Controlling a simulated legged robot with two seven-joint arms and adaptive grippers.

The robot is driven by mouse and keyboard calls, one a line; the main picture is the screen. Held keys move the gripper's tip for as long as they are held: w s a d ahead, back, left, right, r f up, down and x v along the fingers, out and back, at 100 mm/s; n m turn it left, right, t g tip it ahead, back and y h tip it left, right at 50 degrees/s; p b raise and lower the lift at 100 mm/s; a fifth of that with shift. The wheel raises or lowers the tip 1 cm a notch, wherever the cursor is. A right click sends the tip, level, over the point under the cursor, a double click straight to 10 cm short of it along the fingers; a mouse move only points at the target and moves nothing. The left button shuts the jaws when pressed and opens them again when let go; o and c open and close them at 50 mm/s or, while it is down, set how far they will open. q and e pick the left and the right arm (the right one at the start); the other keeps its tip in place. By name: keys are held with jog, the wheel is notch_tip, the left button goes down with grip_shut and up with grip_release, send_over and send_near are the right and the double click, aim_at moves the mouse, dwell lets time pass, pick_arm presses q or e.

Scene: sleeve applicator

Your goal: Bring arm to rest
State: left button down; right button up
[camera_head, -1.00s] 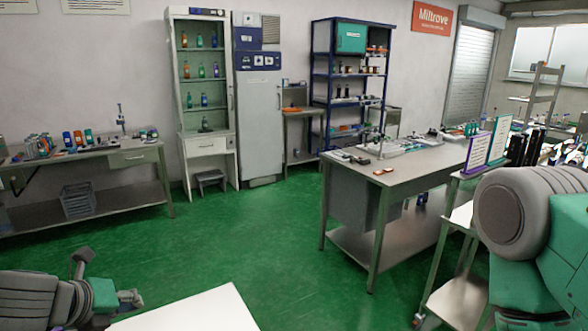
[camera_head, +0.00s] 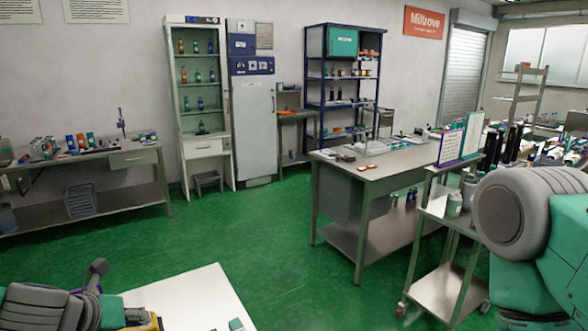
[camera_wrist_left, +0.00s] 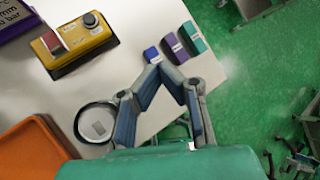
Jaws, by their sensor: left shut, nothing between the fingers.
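My left gripper (camera_wrist_left: 161,68) is shut and empty in the left wrist view. Its fingertips meet just above the white table (camera_wrist_left: 125,25), close to a small blue block (camera_wrist_left: 151,54). In the head view my left arm comes in at the lower left, and its gripper is mostly cut off by the bottom edge. My right arm (camera_head: 515,215) shows at the right of the head view; its gripper is out of view.
Purple (camera_wrist_left: 174,47) and teal (camera_wrist_left: 194,37) blocks lie beside the blue one. A yellow button box (camera_wrist_left: 80,46), a round dish (camera_wrist_left: 98,122) and an orange tray (camera_wrist_left: 30,150) are left of my gripper. Green floor (camera_head: 260,240) is open beyond the table.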

pick_arm(q)
jog(key=s+d+f+m+g, duration=0.45)
jog(key=s+f+m, duration=0.9)
jog(key=m, duration=0.35)
jog(key=s+a+f+m+g+y, duration=0.1)
jog(key=s+a+f+m+g, duration=0.15)
jog(key=s+m, duration=0.65)
jog(key=s+a+f+m+g+y, duration=0.1)
jog(key=s+f+m, duration=0.3)
jog(key=s+m, duration=0.55)
jog(key=w+f+m+b, duration=0.4)
jog(key=f+b, duration=1.1)
jog(key=b, duration=0.1)
jog(key=shift+d+f+y, duration=0.3)
jog(key=shift+d+f, duration=0.05)
jog(key=shift+f, duration=0.05)
pick_arm(e)
notch_tip(320, 180, down, 16)
jog(key=shift+w, duration=0.3)
pick_arm(q)
jog(key=shift+w, duration=0.15)
